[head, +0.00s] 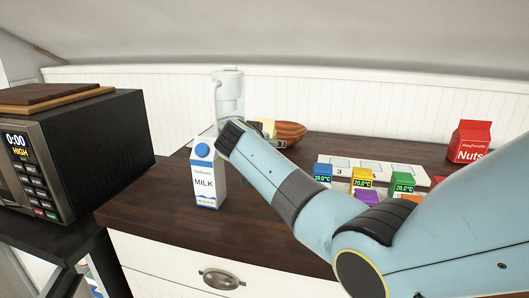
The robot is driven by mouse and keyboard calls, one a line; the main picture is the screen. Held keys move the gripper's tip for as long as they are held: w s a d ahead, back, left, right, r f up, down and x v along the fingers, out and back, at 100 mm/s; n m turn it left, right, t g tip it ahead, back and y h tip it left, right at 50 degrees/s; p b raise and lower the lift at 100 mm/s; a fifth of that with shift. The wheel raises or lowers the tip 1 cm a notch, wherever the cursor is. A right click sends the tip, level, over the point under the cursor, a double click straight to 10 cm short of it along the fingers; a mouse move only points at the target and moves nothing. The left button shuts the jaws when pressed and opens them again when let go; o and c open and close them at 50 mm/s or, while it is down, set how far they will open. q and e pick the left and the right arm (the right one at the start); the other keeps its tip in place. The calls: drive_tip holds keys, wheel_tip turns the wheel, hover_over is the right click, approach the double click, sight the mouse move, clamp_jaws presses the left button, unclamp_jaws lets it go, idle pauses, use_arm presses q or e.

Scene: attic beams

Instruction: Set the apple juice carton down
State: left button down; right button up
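No carton that I can read as apple juice shows in the head view. A white and blue milk carton (207,176) stands upright on the dark wooden counter (150,214), left of my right arm. My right arm comes in from the right and crosses the counter. Its far end is beside the milk carton's top, and whether they touch I cannot tell. My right gripper's fingers are hidden, so what they hold does not show. My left gripper is out of view.
A clear pitcher (229,92) stands at the back, with a brown item (289,132) lying beside it. Several coloured blocks, including a green one (402,183), sit by a white panel (400,170). A red Nuts package (470,141) stands right, a microwave (90,145) left. The front-left counter is clear.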

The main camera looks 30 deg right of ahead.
drive_tip(key=shift+w+d+f, duration=0.15)
drive_tip(key=shift+w+d, duration=0.1)
drive_tip(key=shift+c, duration=0.4)
clamp_jaws()
